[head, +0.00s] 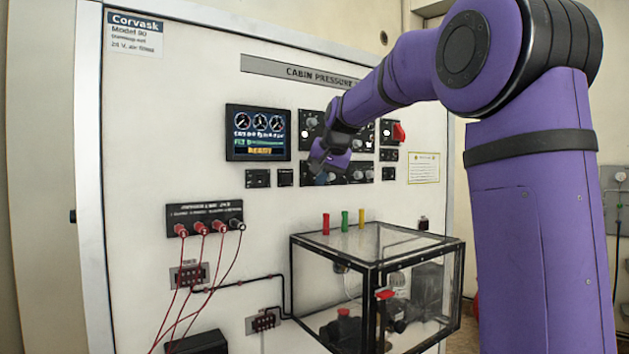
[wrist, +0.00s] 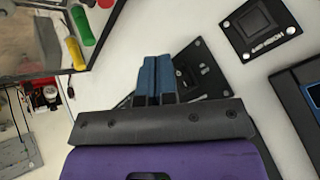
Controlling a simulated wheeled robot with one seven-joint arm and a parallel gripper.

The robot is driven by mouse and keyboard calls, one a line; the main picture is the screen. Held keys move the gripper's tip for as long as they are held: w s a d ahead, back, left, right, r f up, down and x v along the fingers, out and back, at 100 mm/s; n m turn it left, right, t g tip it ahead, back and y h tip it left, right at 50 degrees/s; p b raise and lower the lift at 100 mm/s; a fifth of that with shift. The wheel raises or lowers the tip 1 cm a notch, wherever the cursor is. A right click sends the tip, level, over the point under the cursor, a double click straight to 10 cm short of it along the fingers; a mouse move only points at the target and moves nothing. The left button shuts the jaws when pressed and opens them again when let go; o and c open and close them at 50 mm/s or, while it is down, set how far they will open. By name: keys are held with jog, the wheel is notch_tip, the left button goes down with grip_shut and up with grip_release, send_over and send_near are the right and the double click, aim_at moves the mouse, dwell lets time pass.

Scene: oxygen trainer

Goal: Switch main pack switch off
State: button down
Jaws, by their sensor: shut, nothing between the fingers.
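My gripper (head: 318,163) is in front of the white panel, below and right of the display. In the wrist view its two blue fingers (wrist: 155,78) are together with nothing between them. They overlap a black square switch plate (wrist: 206,78) with a small toggle at its middle; part of this plate is hidden. It seems to be the right one of two small plates under the display, seen in the head view (head: 285,177). I cannot read its label, nor tell which switch is the main pack switch, the toggle's position, or whether the fingers touch it.
A second small plate (head: 258,178) sits to the left. The display (head: 258,133) is above. Knob panels and a red knob (head: 399,132) lie to the right, partly behind my arm. A clear box (head: 400,242) juts out below, near red, green and yellow tubes (head: 344,221).

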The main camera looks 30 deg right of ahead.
jog(key=shift+w, duration=0.15)
jog(key=shift+w, duration=0.25)
jog(key=shift+w+f, duration=0.1)
jog(key=shift+w, duration=0.15)
dwell(0.6)
jog(key=shift+s, duration=0.15)
jog(key=shift+s, duration=0.55)
jog(key=s, duration=0.5)
jog(key=shift+d+r, duration=0.1)
jog(key=shift+r, duration=0.3)
dwell(0.6)
